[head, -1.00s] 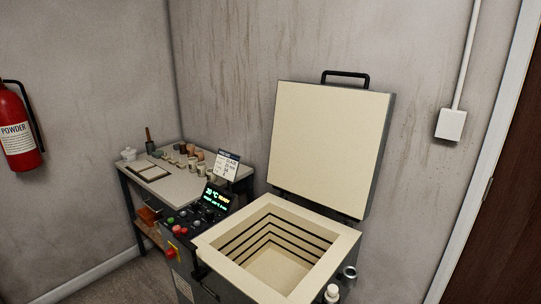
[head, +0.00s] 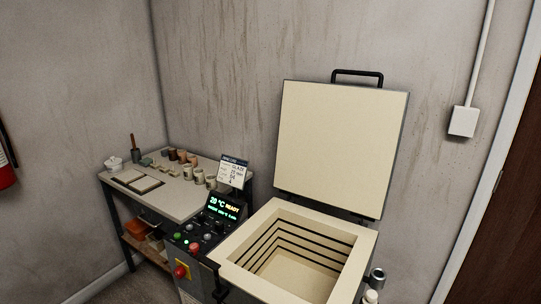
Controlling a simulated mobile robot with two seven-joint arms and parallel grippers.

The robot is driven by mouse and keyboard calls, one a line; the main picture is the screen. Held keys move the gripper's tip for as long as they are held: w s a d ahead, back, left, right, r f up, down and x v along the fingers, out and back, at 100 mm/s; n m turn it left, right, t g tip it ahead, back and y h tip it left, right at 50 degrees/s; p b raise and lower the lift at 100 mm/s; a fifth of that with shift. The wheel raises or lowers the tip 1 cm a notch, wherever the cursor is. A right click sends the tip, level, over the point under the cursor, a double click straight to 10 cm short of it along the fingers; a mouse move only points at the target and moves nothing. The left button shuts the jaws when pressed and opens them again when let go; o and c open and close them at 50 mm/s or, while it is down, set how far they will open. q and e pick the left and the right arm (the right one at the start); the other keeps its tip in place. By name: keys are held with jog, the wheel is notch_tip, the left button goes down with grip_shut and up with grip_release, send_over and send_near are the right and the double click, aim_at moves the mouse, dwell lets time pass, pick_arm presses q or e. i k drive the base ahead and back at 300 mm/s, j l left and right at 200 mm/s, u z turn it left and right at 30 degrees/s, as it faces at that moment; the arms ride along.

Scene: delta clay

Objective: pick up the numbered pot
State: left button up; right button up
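Several small pots and cups stand on the grey-topped side table (head: 188,206) at the left. Pale cups (head: 198,175) stand near its right end, and brown ones (head: 182,156) stand behind them. A white lidded pot (head: 114,163) stands at the table's far left corner. Any number on a pot is too small to read, so I cannot tell which is the numbered pot. The kiln (head: 233,264) stands open at the right, and its chamber looks empty. Neither of my grippers is in view.
The kiln's raised lid (head: 340,148) leans back by the wall. Its control panel (head: 207,222) reads 20 °C READY. A card (head: 233,173) stands behind the panel. A tray (head: 138,181) lies on the table. Bottles (head: 371,296) stand at the kiln's right. Floor shows at lower left.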

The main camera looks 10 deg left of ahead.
aim_at(189, 172)
jog(key=i+j+z, duration=0.15)
jog(key=j+z, duration=0.35)
jog(key=j, duration=0.85)
jog(key=j+z, duration=0.5)
jog(key=j, duration=0.85)
jog(key=j+z, duration=0.25)
jog(key=j, duration=0.35)
jog(key=j+z, duration=0.2)
jog(key=j, duration=0.4)
jog(key=k+j+z, duration=0.25)
jog(key=j, duration=0.3)
jog(key=i+j, duration=0.05)
